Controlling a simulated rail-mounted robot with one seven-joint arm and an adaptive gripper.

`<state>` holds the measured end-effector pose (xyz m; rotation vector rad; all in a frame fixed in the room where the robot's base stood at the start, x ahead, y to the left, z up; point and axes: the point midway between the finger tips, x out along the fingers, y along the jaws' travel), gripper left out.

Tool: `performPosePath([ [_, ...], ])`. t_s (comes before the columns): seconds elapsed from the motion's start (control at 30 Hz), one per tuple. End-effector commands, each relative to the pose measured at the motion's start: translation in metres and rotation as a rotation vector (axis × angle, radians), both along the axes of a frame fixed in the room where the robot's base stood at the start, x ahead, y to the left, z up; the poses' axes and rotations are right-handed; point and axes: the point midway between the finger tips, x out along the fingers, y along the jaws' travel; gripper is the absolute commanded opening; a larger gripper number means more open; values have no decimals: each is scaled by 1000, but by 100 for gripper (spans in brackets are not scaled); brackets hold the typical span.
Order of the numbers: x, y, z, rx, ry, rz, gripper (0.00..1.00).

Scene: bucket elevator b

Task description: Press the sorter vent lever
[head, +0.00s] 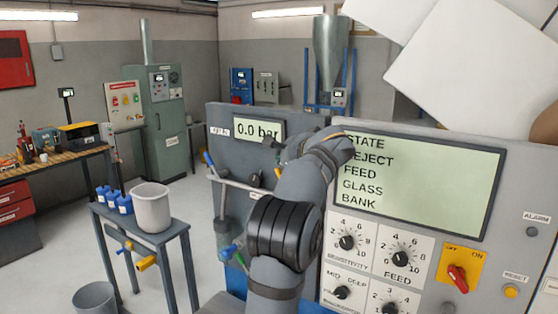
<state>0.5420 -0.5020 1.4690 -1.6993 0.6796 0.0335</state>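A grey panel (222,125) with a "0.0 bar" display (258,129) stands in the middle of the head view. A blue-tipped lever (208,159) sticks out at its left edge, above a grey pipe (240,184). Lower down are blue and green fittings (229,252). I cannot tell for sure which of these is the sorter vent lever. My arm rises in front of the panel and covers its right part. My gripper (271,143) seems to show only as a small dark part beside the display; its fingers are not clear.
A large control panel (514,180) with a text screen (420,185), dials and a red switch (458,278) stands right of my arm. A small table (182,229) with a grey bucket (151,209) and blue bottles (112,200) stands left. Floor between table and panel is clear.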

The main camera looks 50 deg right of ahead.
Motion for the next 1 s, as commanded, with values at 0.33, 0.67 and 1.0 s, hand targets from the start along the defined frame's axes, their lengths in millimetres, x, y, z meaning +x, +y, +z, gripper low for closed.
performPosePath([
  [0.33,-3,-1,6,0,-1,1,0],
  [0.67,-35,6,42,-7,-2,7,0],
  [1.0,-76,32,77,-2,0,9,0],
])
